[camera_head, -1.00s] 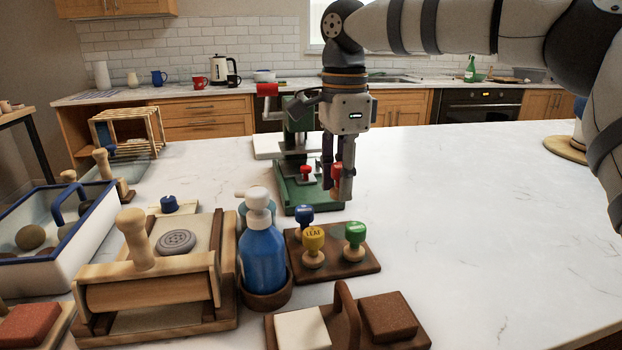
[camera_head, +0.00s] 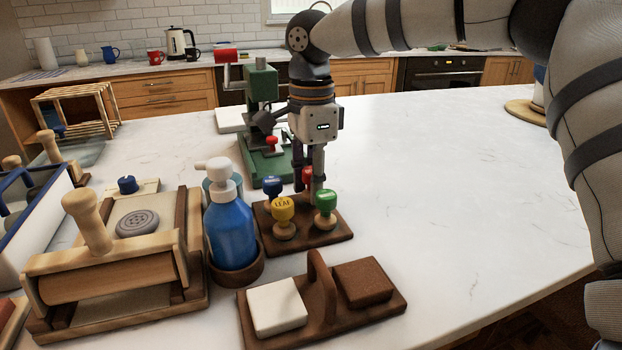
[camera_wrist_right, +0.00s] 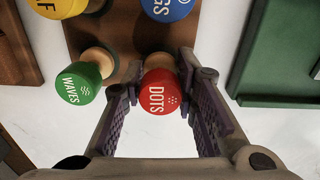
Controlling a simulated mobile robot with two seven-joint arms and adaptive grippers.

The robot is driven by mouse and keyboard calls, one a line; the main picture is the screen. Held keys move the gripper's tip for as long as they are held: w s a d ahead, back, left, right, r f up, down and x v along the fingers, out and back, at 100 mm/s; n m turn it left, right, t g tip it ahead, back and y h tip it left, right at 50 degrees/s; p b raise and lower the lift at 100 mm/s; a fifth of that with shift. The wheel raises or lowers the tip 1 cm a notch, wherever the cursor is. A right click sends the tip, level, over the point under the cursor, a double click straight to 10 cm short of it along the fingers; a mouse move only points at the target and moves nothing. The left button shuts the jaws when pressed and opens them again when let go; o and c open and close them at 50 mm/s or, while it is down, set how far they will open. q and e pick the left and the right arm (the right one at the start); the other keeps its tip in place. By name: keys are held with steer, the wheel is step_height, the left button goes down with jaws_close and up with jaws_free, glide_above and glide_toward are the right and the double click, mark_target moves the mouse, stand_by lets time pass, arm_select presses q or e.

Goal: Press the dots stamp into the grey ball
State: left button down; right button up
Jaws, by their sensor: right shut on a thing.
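The red dots stamp (camera_head: 307,174) is between the fingers of my right gripper (camera_head: 309,188), at the back right of the brown stamp rack (camera_head: 328,232). In the right wrist view its red head, lettered DOTS (camera_wrist_right: 160,92), sits between the two fingers, over the rack's edge. I cannot tell whether its base touches the rack. The grey clay (camera_head: 138,222) is a flat round disc with small dot marks on top, lying on the board of the wooden roller press at the left. My left gripper is not in view.
Blue, yellow and green (camera_head: 326,203) stamps stand on the rack close to my right gripper. A blue pump bottle (camera_head: 230,232) stands between rack and roller press. A green press (camera_head: 262,120) is behind. The table at right is clear.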

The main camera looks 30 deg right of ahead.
steer(key=shift+f, duration=0.3)
steer(key=o, duration=1.1)
step_height(320, 180, up, 12)
